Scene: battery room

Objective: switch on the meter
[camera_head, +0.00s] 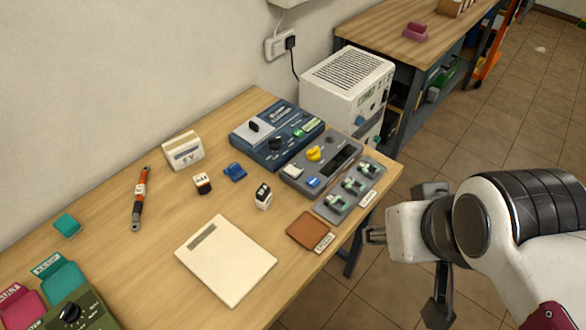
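Which device is the meter is not certain. A grey panel unit (322,160) with a dark display, a yellow knob and white and blue buttons lies at the right of the wooden bench. A blue unit (277,133) with a pale face and a black knob sits behind it to the left. A green unit (72,313) with a black knob is cut off at the lower left. My gripper (433,250) is off the bench's right edge, over the floor, apart from all of them. Its dark fingers appear spread, with nothing seen between them.
A grey plate with several green switches (351,190) lies at the bench's right edge. A white vented cabinet (347,87) stands behind. A pale pad (226,259), brown pad (308,230), small blocks and an orange-black tool (140,198) lie on the bench. Wood between them is clear.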

